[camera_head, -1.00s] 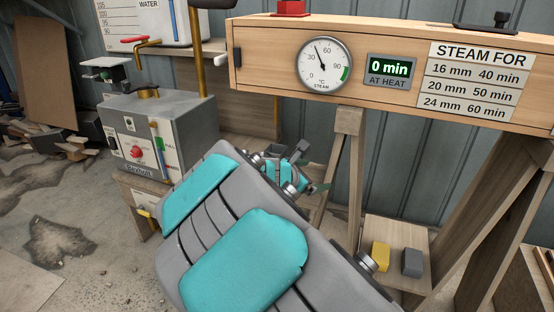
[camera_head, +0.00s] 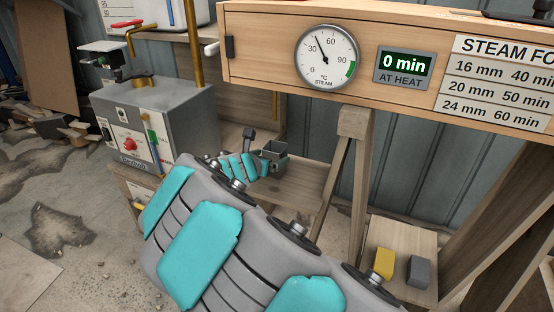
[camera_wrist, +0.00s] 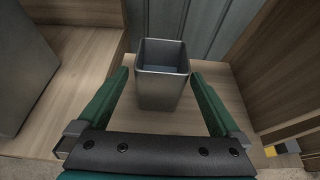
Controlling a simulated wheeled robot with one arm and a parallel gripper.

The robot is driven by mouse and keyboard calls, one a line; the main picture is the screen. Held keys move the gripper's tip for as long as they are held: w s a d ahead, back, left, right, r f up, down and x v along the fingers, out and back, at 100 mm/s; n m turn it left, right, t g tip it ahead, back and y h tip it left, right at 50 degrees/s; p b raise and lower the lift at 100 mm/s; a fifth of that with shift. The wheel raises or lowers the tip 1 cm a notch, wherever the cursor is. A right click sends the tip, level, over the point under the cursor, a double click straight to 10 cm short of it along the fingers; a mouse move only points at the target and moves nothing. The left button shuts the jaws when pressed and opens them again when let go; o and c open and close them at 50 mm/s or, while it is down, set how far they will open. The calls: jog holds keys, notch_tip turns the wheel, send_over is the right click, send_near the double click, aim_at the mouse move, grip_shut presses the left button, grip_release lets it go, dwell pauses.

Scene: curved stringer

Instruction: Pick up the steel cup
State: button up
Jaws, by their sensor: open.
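The steel cup (camera_wrist: 163,82) is a square, open-topped grey metal cup standing upright on a wooden shelf (camera_wrist: 205,68) in the wrist view. My gripper (camera_wrist: 160,84) is open, with one green finger on each side of the cup. A gap shows between each finger and the cup's walls. In the head view the cup (camera_head: 274,155) shows small beyond my arm, by the gripper (camera_head: 260,150). My arm hides part of the shelf there, and the finger contact cannot be made out.
A grey steam boiler (camera_head: 180,120) stands to the left. The wooden steam box (camera_head: 270,55) with its gauge runs above, on wooden legs (camera_head: 345,150). A yellow block (camera_head: 384,262) and a grey block (camera_head: 418,271) sit on a board at the right.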

aim_at(279, 152)
jog(key=x, duration=0.6)
jog(key=shift+w+d, duration=0.15)
jog(key=shift+w, duration=0.25)
jog(key=c, duration=1.5)
jog(key=shift+c, duration=0.2)
